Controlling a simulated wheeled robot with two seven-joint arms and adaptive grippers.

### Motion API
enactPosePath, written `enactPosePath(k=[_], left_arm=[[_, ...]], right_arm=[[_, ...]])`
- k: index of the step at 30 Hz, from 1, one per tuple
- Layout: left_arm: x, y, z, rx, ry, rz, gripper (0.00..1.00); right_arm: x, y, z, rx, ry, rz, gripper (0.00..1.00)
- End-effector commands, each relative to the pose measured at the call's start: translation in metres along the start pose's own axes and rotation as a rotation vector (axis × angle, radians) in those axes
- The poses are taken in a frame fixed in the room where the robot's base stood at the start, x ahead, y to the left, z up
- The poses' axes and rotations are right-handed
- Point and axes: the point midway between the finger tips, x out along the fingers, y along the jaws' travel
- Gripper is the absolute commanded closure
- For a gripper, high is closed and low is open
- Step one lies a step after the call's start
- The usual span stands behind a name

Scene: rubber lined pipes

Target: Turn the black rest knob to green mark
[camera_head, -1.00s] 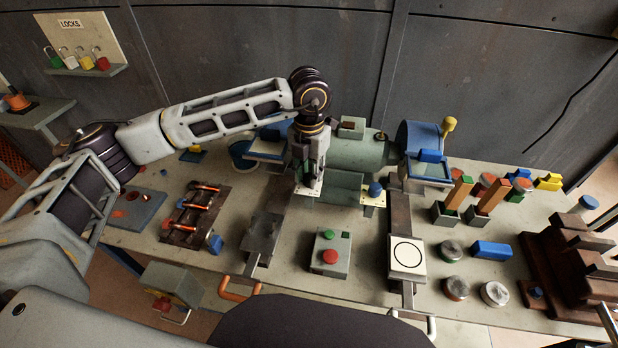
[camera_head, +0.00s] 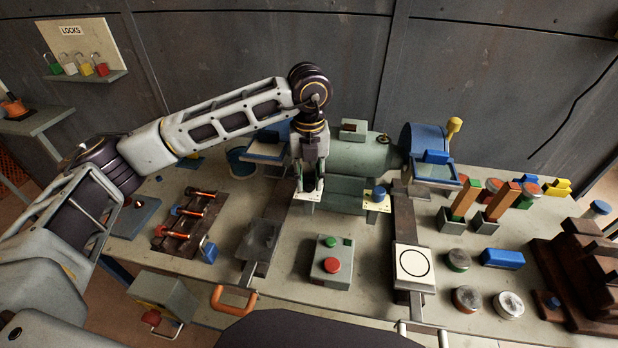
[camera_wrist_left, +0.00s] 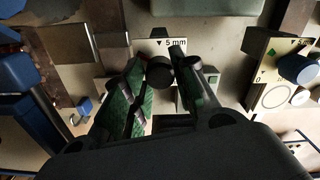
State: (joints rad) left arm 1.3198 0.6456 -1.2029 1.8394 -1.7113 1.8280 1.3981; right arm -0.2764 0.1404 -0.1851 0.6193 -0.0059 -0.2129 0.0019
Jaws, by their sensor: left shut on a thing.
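My left gripper (camera_head: 309,188) points down at the front of the green machine (camera_head: 352,158). In the left wrist view, its green-padded fingers (camera_wrist_left: 166,80) are closed on the round black rest knob (camera_wrist_left: 160,71). The knob sits by a pale plate (camera_wrist_left: 168,53) marked with a small triangle and "5 mm". I cannot make out a green mark on the knob or plate. A similar plate with a blue knob (camera_head: 379,193) stands to the right. My right gripper is not in view.
A box with green and red buttons (camera_head: 331,264) stands in front. A white plate with a black circle (camera_head: 414,264) lies to its right. Copper-coloured rods on a rack (camera_head: 184,236) stand to the left.

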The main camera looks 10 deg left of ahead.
Motion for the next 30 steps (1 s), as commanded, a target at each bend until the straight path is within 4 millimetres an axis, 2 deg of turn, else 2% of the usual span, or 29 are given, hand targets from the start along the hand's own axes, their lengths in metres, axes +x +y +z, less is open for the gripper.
enactPosePath(k=[12, 13, 18, 30], left_arm=[[-0.0019, -0.0001, 0.0011, -0.008, -0.003, -0.002, 0.96], [-0.0020, -0.0001, 0.0011, -0.008, -0.003, -0.002, 0.69], [-0.0013, 0.0000, 0.0008, -0.007, -0.002, -0.001, 0.50], [-0.0028, -0.0001, 0.0003, -0.006, -0.001, -0.001, 0.50]], right_arm=[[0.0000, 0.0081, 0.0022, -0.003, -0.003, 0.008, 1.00], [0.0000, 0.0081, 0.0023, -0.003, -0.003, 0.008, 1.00], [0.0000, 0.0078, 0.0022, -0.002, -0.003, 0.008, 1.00], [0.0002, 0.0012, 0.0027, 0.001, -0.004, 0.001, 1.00]])
